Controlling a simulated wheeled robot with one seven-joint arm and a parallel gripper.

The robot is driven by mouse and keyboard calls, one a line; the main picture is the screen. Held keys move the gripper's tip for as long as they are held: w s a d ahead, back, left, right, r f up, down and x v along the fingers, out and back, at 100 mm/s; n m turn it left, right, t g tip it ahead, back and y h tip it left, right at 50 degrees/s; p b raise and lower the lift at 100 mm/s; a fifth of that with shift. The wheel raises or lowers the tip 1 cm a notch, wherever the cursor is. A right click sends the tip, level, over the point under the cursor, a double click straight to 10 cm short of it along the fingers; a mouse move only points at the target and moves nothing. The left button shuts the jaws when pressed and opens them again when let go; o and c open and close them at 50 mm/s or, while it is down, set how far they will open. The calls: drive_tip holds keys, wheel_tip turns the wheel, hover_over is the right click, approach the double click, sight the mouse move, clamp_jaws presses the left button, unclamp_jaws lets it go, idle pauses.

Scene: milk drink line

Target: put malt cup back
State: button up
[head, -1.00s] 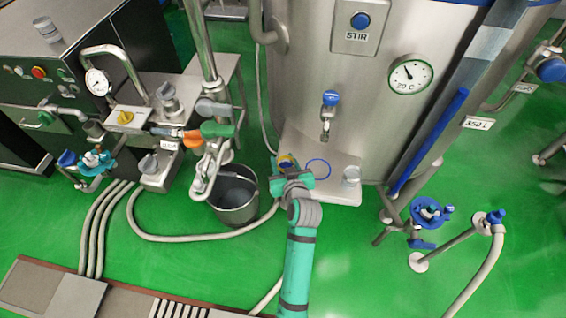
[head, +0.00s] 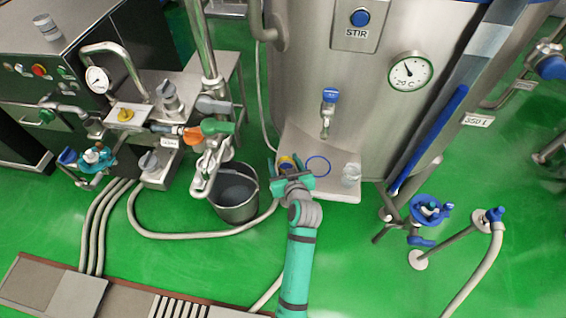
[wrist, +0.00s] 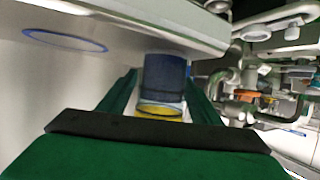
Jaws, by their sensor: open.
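A small dark blue cup with a yellow rim (wrist: 162,85), which I take to be the malt cup, is between my gripper's fingers in the wrist view. In the head view its yellow and blue part (head: 286,160) shows at the left side of the steel shelf (head: 335,188). My gripper (head: 291,170) is open, with one finger on each side of the cup; it also shows in the wrist view (wrist: 163,98). Whether the fingers touch the cup is unclear. A blue ring mark (head: 318,166) on the shelf, right of the cup, is empty; it also shows in the wrist view (wrist: 64,40).
A clear cup (head: 351,175) stands on the shelf's right part. A tap (head: 327,112) hangs above the shelf from the steel tank (head: 300,70). A steel bucket (head: 236,195) stands on the floor at the left, under pipes and valves. Hoses cross the green floor.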

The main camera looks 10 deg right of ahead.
drive_tip(key=v, duration=1.2)
drive_tip(key=s+a+f+m+h, duration=0.1)
drive_tip(key=s+a+f, duration=0.2)
drive_tip(key=s, duration=0.5)
drive_tip(key=s+a+f+m+h, duration=0.1)
drive_tip(key=s+a+f+m, duration=0.15)
drive_tip(key=s, duration=0.55)
drive_tip(key=s+a+r+n+t, duration=0.1)
drive_tip(key=s+r, duration=0.2)
drive_tip(key=s, duration=0.5)
drive_tip(key=s+a+r+n, duration=0.1)
drive_tip(key=s+r, duration=0.2)
drive_tip(key=s, duration=0.5)
drive_tip(key=shift+a+t+y, duration=0.3)
drive_tip(key=shift+t, duration=0.1)
